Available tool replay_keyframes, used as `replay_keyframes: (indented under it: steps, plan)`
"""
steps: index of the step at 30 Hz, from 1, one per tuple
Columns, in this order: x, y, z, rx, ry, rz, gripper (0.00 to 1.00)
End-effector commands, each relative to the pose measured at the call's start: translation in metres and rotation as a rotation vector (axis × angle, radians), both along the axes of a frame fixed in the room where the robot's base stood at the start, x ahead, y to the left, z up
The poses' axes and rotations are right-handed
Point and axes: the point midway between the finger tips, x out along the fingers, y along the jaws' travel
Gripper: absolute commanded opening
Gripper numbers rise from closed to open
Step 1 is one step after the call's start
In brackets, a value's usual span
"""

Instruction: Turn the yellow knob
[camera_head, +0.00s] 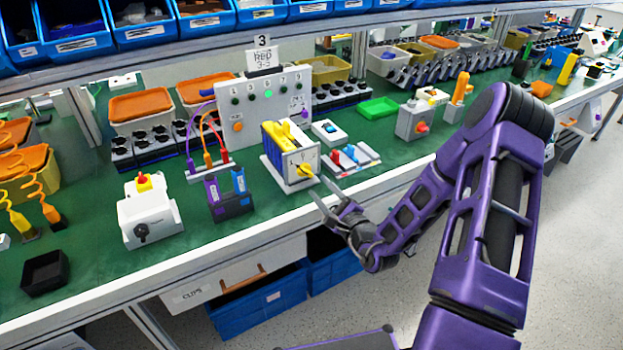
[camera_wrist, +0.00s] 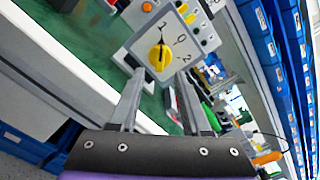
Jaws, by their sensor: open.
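The yellow knob (camera_head: 304,170) sits on the white front face of a rotary switch box (camera_head: 299,158) near the front edge of the green bench. In the wrist view the yellow knob (camera_wrist: 160,57) is beyond my fingertips, on a plate (camera_wrist: 178,38) marked 1, 0 and 2. Its dark pointer line lies near the 1. My gripper (camera_head: 328,200) is open and empty, just in front of and below the box. It also shows in the wrist view (camera_wrist: 160,75), its two fingers apart, with a gap to the knob.
A white box with a black dial (camera_head: 148,215) stands at the left. A small unit with red and blue levers (camera_head: 350,158) is close to the right of the switch. A grey panel with lights (camera_head: 266,108) stands behind. Blue bins (camera_head: 258,305) are under the bench.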

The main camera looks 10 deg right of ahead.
Motion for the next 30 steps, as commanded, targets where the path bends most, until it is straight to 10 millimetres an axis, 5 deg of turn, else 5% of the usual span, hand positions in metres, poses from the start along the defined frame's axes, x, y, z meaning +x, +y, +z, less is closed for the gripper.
replay_keyframes:
  steps: [9, 21, 30]
  plan:
    - [0.046, 0.015, 0.0, -0.001, -0.001, 0.001, 0.47]
    - [0.053, 0.017, 0.0, 0.0, 0.001, 0.001, 0.47]
    - [0.053, 0.017, 0.0, -0.001, 0.0, 0.0, 0.0]
